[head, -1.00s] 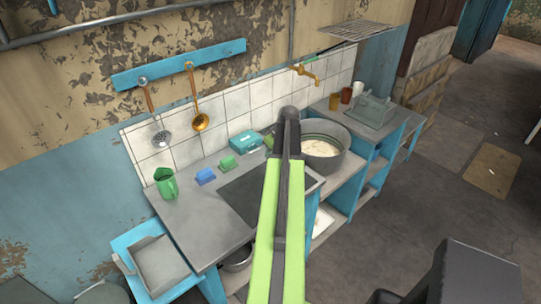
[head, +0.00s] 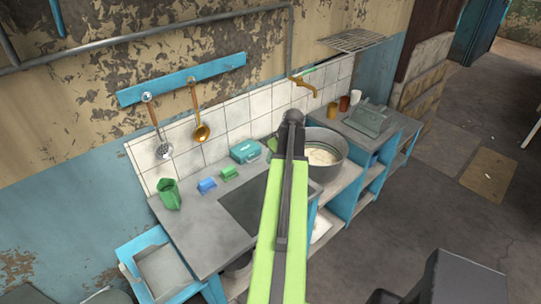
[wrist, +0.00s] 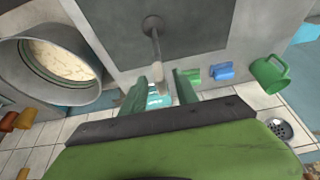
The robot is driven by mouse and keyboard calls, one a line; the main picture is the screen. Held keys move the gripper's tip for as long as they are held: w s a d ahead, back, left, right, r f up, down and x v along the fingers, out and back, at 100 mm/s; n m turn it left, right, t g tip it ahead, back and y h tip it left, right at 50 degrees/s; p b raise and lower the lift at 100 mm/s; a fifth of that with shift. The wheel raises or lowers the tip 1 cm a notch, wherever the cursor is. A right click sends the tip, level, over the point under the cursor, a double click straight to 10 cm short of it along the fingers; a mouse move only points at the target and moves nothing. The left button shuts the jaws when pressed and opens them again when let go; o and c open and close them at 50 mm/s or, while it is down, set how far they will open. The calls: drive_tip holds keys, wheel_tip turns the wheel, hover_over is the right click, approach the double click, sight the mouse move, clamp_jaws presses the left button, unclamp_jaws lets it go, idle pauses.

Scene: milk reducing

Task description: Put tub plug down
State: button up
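In the wrist view, what looks like the tub plug (wrist: 157,48) has a dark round end, a thin rod and a pale handle. Its dark end appears over the dark panel (wrist: 190,22) in the counter, but I cannot tell whether it touches it. The handle's end lies between the two green fingers of my gripper (wrist: 161,82), with visible gaps on both sides. My gripper looks open. In the head view my arm hides most of the gripper and the plug.
A large metal tub (head: 330,160) of milky liquid stands beside the panel. A teal box (head: 245,151), a green block (head: 229,172), a blue block (head: 207,185) and a green jug (head: 168,194) stand along the wall. The counter's front left (head: 205,240) is bare.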

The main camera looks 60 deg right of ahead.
drive_tip(key=p+v, duration=0.3)
drive_tip(key=v, duration=0.3)
drive_tip(key=shift+p, duration=0.3)
drive_tip(key=shift+f, duration=0.1)
drive_tip(key=w+a+f+n+g+y, duration=0.1)
drive_tip(key=w+a, duration=0.8)
drive_tip(key=a, duration=0.4)
drive_tip(key=w+a+n+g+y, duration=0.1)
drive_tip(key=w+a, duration=0.8)
drive_tip(key=a, duration=0.3)
drive_tip(key=w+a+n+g, duration=0.1)
drive_tip(key=w+a+g, duration=0.1)
drive_tip(key=a, duration=3.3)
drive_tip(key=shift+w+a+f+n+h, duration=0.15)
drive_tip(key=shift+a+f+n+h, duration=0.15)
drive_tip(key=shift+a+f, duration=0.1)
